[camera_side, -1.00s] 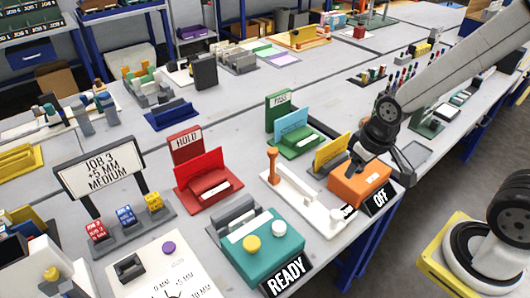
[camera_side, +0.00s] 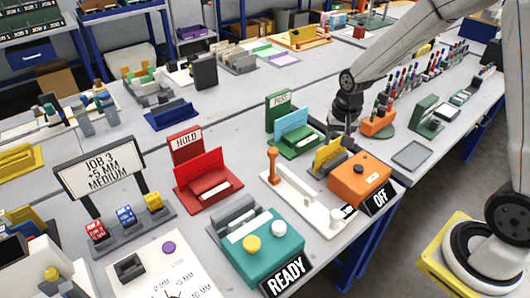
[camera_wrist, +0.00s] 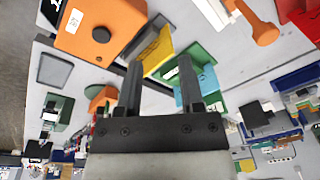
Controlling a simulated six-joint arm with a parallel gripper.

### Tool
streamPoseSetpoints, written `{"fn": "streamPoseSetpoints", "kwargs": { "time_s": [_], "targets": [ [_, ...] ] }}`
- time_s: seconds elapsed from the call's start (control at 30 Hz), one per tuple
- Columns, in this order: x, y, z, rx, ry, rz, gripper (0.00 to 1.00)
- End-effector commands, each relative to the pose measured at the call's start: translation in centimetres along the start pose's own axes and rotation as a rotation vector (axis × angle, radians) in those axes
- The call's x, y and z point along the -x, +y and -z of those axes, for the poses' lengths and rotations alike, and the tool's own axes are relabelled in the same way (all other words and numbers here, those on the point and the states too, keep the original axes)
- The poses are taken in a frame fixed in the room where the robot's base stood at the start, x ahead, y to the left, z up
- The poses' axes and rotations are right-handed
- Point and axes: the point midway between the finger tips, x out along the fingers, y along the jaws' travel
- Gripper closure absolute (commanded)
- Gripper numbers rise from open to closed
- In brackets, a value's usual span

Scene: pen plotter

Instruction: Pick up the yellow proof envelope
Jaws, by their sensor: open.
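The yellow proof envelope (camera_side: 328,151) stands upright in a low grey holder between the green PASS stand and the orange OFF box in the side view. In the wrist view, the yellow envelope (camera_wrist: 159,50) shows edge-up in the gap between the fingertips, close to the left finger. My gripper (camera_wrist: 160,62) is open and empty. In the side view, my gripper (camera_side: 342,129) hangs just behind and above the envelope. I cannot tell whether the fingers straddle it.
The orange OFF box (camera_side: 358,178) is close on the right. The green PASS stand (camera_side: 294,145) with a light blue card (camera_side: 291,124) is close on the left. A white plate with an orange-handled lever (camera_side: 273,166) lies in front. An orange block (camera_side: 378,122) stands behind.

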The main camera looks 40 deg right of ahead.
Motion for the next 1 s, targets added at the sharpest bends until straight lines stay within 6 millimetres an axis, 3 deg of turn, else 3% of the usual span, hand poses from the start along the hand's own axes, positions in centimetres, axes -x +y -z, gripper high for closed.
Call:
{"fn": "streamPoseSetpoints", "kwargs": {
  "time_s": [0.3,0.5,0.7,1.0],
  "targets": [
    [-4.5,1.3,7.4,-0.452,-0.046,-0.053,0.51],
    [-7.4,2.8,10.9,-0.708,-0.066,-0.087,0.51],
    [-9.0,3.9,12.7,-0.854,-0.074,-0.107,0.51],
    [-9.5,4.1,13.0,-0.885,-0.076,-0.112,0.51]
  ]
}}
